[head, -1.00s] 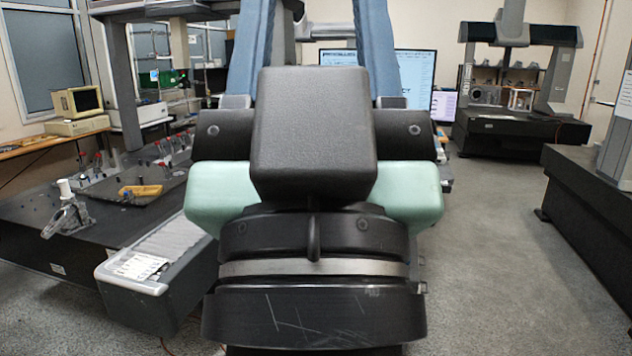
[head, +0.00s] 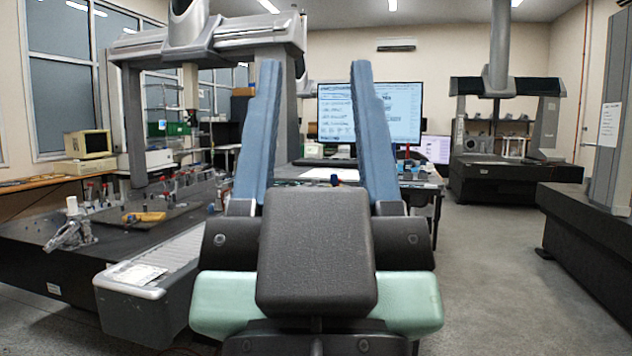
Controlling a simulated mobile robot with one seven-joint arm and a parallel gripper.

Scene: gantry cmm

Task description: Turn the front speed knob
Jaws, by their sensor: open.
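My gripper (head: 316,64) is in the middle of the head view, its two long blue fingers pointing up in the picture and wide apart. Nothing is held between them. The front speed knob cannot be made out for sure. Between the fingers, a far desk (head: 312,181) shows with a white sheet and a small dark-blue item (head: 336,181) just above my gripper's body. That item is too small and partly hidden to identify. My gripper's dark body hides the nearer part of the desk.
A large monitor (head: 400,112) stands behind the right finger. A gantry measuring machine (head: 134,120) with a dark table holding fixtures and a yellow tool (head: 145,217) is at left. Another machine (head: 515,178) is at back right. Grey floor (head: 495,270) is clear at right.

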